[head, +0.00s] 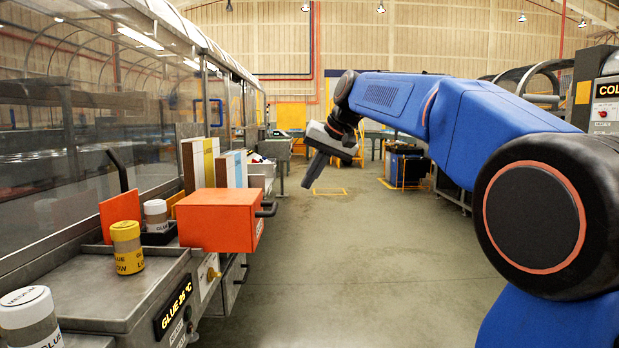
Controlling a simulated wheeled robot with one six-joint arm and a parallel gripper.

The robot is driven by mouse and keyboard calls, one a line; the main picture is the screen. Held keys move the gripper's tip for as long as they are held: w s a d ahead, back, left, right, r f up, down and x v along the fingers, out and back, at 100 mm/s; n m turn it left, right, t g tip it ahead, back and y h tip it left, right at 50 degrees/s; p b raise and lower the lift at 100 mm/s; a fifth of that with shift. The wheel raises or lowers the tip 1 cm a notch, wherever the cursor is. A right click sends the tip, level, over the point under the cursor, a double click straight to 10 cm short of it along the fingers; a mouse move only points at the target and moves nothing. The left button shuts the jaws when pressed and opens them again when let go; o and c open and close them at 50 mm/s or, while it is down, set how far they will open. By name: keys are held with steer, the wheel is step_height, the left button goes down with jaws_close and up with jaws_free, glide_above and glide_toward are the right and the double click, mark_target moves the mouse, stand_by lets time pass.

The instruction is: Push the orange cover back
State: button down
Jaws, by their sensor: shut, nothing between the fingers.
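The orange cover (218,220) is a box-shaped piece with a dark handle (267,209) on its right side. It stands at the right edge of the metal machine bench on the left, jutting over the aisle. An upright orange plate (120,215) stands behind the jars to its left. My gripper (308,186) hangs over the open aisle at the end of my blue arm, pointing down. It is to the right of the cover, farther away and apart from it. Its fingers look shut and hold nothing.
A yellow-lidded glue jar (127,247), a white-lidded jar (155,215) and a front jar (30,316) stand on the bench. Upright boards (200,165) stand behind the cover. A clear hood covers the machine. The aisle floor (350,270) is free.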

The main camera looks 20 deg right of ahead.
mark_target(210, 196)
steer(key=w+a+f, duration=0.4)
steer(key=a+f, duration=0.1)
steer(key=f, duration=0.1)
steer(key=shift+w+a+f, duration=0.2)
steer(key=shift+a+f, duration=0.05)
steer(key=shift+a, duration=0.1)
steer(key=w+a, duration=0.2)
steer(key=a, duration=0.4)
steer(key=w+a, duration=0.2)
steer(key=a, duration=0.4)
steer(key=w+a, duration=0.2)
steer(key=a, duration=0.5)
steer(key=shift+w, duration=0.1)
steer(key=shift+w+a+r, duration=0.1)
steer(key=shift+w+a, duration=0.05)
steer(key=shift+a, duration=0.4)
steer(key=shift+a, duration=0.1)
